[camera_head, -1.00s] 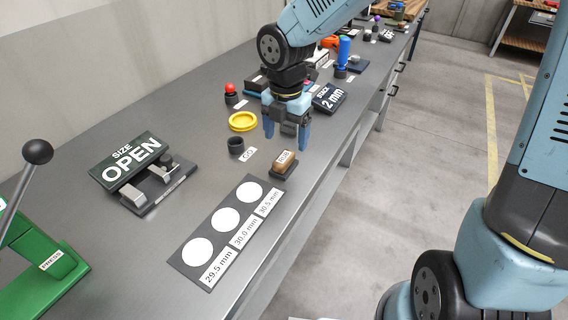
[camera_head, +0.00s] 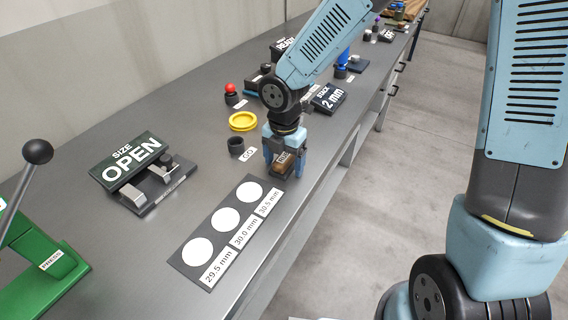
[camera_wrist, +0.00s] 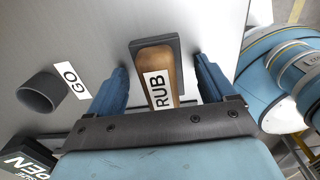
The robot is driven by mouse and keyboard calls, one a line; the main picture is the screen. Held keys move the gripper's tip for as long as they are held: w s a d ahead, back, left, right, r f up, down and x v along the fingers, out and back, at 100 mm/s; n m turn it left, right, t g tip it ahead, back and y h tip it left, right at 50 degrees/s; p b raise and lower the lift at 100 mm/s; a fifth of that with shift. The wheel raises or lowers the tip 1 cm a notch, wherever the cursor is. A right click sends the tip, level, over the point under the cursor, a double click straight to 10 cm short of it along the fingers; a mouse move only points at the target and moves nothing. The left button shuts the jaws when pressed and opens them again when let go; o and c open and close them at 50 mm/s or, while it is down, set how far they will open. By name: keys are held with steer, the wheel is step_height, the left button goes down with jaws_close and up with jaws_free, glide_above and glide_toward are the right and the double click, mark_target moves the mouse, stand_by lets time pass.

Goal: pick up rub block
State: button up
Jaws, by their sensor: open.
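The rub block (camera_head: 284,162) is a brown wooden block on a dark base with a white RUB label. It stands on the grey workbench near its front edge. In the wrist view the rub block (camera_wrist: 157,72) lies between the two blue fingers, with a gap on each side. My gripper (camera_head: 285,165) is open and lowered around the block in the head view. In the wrist view my gripper (camera_wrist: 160,85) has its fingers apart, and neither visibly touches the block. The block's near end is hidden behind the gripper body.
A dark GO ring gauge (camera_head: 236,146) stands left of the gripper, with a yellow ring (camera_head: 243,121) behind it. A size plate with white circles (camera_head: 225,232) lies in front. A SIZE OPEN sign (camera_head: 130,162) and a green press (camera_head: 40,262) are further left.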

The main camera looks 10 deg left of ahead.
mark_target(285, 158)
steer(key=c, duration=1.3)
steer(key=shift+r, duration=0.3)
step_height(285, 158, up, 3)
steer(key=shift+s+d+r, duration=0.15)
steer(key=s+d+r, duration=0.7)
steer(key=s+r, duration=0.2)
steer(key=s, duration=0.2)
steer(key=shift+s, duration=0.25)
steer(key=shift+d+r, duration=0.1)
